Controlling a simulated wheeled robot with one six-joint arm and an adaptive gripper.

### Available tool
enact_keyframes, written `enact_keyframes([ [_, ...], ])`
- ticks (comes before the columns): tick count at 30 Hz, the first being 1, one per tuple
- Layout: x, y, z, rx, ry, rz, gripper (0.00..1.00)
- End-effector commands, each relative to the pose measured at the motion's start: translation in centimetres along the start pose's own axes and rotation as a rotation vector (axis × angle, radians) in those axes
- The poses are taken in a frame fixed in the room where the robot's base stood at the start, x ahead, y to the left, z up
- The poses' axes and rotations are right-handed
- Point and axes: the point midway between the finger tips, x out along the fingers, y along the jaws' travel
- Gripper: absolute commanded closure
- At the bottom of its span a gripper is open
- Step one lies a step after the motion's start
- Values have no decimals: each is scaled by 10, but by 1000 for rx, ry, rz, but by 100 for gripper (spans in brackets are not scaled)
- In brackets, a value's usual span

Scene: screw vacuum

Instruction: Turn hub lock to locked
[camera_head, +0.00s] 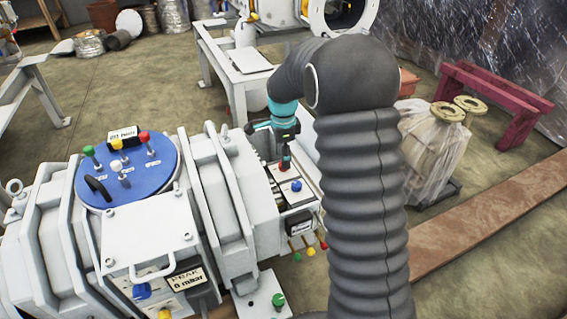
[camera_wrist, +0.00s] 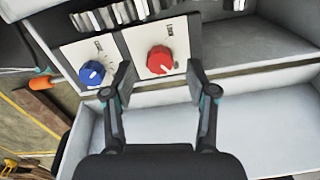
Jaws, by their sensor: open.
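A red knob (camera_wrist: 160,60) sits on a white plate with a short label that seems to read "Lock", too small to be sure. A pointer mark on the knob is not clear to me. In the head view the red knob (camera_head: 285,163) is partly hidden under my gripper. My gripper (camera_wrist: 160,84) is open and empty. In the wrist view its fingertips stand on the left and right of the knob, slightly nearer the camera; I cannot tell whether they touch it.
A blue knob (camera_wrist: 92,73) on its own labelled plate sits just left of the red one. A blue round panel (camera_head: 128,170) with several coloured levers tops the grey machine (camera_head: 225,200). A ledge (camera_wrist: 260,120) lies below the plates.

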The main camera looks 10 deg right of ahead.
Motion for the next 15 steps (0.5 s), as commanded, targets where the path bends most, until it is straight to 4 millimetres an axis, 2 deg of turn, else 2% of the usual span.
enact_keyframes([
  [1, 8, 0, 0, 0, 0, 2, 43],
  [6, 20, 0, 0, 0, 0, 1, 43],
  [15, 23, 0, 0, -1, 0, 0, 43],
])
